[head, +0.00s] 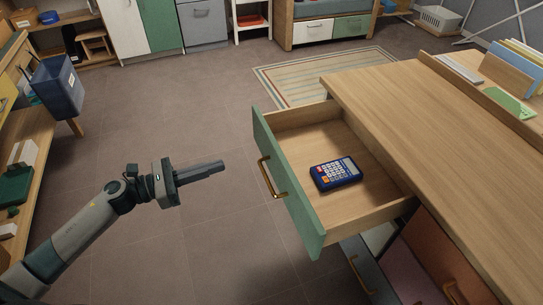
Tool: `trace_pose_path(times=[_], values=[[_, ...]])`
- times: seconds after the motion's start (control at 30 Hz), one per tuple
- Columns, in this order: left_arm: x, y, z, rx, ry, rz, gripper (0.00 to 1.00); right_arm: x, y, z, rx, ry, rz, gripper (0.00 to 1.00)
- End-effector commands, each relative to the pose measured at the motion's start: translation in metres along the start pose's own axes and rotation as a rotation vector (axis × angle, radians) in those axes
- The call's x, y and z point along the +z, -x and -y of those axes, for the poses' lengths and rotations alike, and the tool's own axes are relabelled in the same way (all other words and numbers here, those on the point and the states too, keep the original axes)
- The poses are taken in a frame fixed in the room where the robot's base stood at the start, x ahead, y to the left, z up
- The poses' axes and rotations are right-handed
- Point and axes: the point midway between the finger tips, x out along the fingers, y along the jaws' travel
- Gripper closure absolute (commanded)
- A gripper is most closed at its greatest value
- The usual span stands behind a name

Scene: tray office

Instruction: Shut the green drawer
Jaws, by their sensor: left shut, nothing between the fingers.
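The green drawer (287,190) stands pulled out from the left side of the wooden desk (430,110). Its green front faces left and carries a brass handle (268,177). A blue calculator (336,173) lies inside on the drawer's wooden floor. My left gripper (222,165) is shut and empty. It points right, to the left of the drawer front, with a visible gap between its fingertips and the handle. My right gripper is not in view.
Other drawers with brass handles sit below in the desk, including a dark orange one (442,258). A striped rug (300,80) lies behind the drawer. A shelf with a blue bin (57,87) stands at the left. The floor between is clear.

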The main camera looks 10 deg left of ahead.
Motion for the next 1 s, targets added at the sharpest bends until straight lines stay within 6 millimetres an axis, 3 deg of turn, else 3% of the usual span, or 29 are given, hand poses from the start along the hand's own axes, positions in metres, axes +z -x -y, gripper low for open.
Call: trace_pose_path(times=[0.13, 0.57, 0.77, 1.0], values=[[-0.009, 0.003, 0.011, -0.035, -0.05, -0.021, 1.0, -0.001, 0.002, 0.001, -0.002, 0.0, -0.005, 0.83], [-0.008, 0.0, 0.011, -0.035, -0.049, -0.02, 1.0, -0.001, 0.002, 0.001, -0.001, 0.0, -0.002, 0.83], [-0.007, -0.016, 0.011, -0.035, -0.048, -0.019, 1.0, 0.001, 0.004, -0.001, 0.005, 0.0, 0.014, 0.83], [-0.006, -0.052, 0.012, -0.036, -0.049, -0.018, 1.0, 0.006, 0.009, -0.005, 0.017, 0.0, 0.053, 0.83]])
